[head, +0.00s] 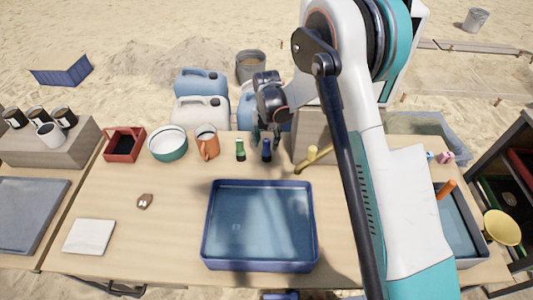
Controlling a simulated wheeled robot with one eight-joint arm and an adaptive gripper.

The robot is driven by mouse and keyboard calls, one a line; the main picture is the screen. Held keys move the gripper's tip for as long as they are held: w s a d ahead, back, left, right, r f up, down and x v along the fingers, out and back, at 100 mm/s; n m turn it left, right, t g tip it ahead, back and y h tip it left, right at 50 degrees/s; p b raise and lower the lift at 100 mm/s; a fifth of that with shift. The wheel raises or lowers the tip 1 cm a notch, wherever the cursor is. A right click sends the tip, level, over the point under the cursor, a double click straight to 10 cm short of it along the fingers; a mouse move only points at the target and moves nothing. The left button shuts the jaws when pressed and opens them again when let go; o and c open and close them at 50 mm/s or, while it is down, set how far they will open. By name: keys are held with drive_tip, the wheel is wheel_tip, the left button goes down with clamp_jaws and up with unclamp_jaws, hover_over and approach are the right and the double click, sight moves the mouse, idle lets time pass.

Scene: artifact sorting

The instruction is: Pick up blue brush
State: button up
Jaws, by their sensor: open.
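The blue brush (266,154) is a small, upright, dark blue shape near the back edge of the wooden table, in the head view. My gripper (266,138) is open and points down at the back of the table, right at the top of the brush. Its fingers appear to be on either side of the brush's upper part, but I cannot tell whether they touch it. The upper end of the brush is partly hidden by the gripper.
A large blue tray (210,240) sits in front. A white-and-teal bowl (168,154) and red box (124,157) stand farther left.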

sight(266, 150)
wheel_tip(266, 150, down, 3)
drive_tip(key=shift+f+b, duration=0.1)
drive_tip(key=shift+b, duration=0.35)
drive_tip(key=c, duration=1.1)
drive_tip(key=shift+c, duration=0.2)
